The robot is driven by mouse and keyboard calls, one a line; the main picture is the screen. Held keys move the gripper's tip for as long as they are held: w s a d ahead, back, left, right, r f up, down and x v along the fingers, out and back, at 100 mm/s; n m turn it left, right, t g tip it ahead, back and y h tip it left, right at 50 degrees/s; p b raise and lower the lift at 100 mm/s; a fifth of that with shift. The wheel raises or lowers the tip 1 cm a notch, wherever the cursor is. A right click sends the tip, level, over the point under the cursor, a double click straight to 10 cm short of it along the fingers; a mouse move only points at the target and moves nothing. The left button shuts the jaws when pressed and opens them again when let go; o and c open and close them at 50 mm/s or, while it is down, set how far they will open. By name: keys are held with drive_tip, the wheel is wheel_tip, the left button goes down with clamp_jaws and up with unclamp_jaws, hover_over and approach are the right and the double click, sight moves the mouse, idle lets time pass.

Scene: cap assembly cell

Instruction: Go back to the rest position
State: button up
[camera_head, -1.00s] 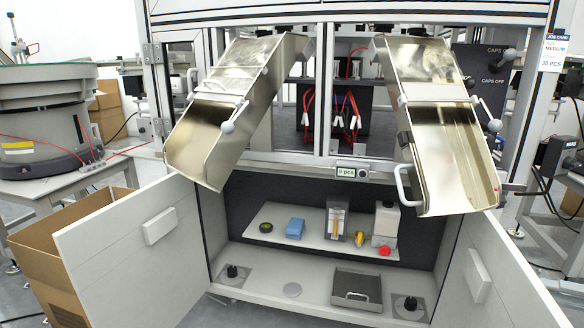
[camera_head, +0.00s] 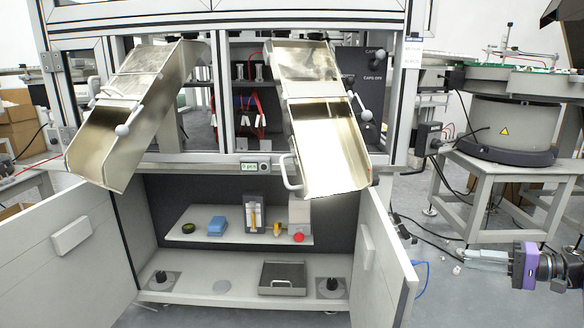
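My gripper (camera_head: 470,257) shows at the lower right of the head view, in front of the floor right of the cabinet. Its pale fingers point left, and the purple and black wrist is behind them. The fingers look close together, but I cannot tell whether they are open or shut. I see no object in them. The gripper is apart from the cabinet's right door (camera_head: 382,262).
The cabinet (camera_head: 215,290) stands open, with a shelf of small items and a dark tray (camera_head: 282,278) below. Two metal chutes (camera_head: 118,120) (camera_head: 325,145) hang above. A bowl feeder (camera_head: 510,125) on a grey table is at right. Cables lie on the floor.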

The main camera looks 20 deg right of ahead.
drive_tip(key=d+f+m+h, duration=0.3)
drive_tip(key=d+f+h, duration=0.3)
drive_tip(key=d+h, duration=0.4)
drive_tip(key=s+a+f+g+h, duration=0.1)
drive_tip(key=s+a+f+h, duration=0.15)
drive_tip(key=f, duration=0.25)
drive_tip(key=s+a+f+g+h, duration=0.1)
drive_tip(key=s+a+f+h, duration=0.1)
drive_tip(key=a+f+h, duration=0.3)
drive_tip(key=s+a+r+n+t+y, duration=0.1)
drive_tip(key=s+a+r+n+t, duration=0.3)
drive_tip(key=a, duration=0.7)
drive_tip(key=s+a+r+n+g, duration=0.1)
drive_tip(key=s+a, duration=0.4)
drive_tip(key=a, duration=0.7)
drive_tip(key=s+a+r+n+t+y, duration=0.1)
drive_tip(key=s+a+r+n+t, duration=0.3)
drive_tip(key=a, duration=0.7)
drive_tip(key=s+a+r+n+g+y, duration=0.3)
drive_tip(key=s+a+y, duration=0.4)
drive_tip(key=s+a, duration=0.9)
wheel_tip(320, 180, up, 36)
drive_tip(key=n+p, duration=0.1)
drive_tip(key=p, duration=3.6)
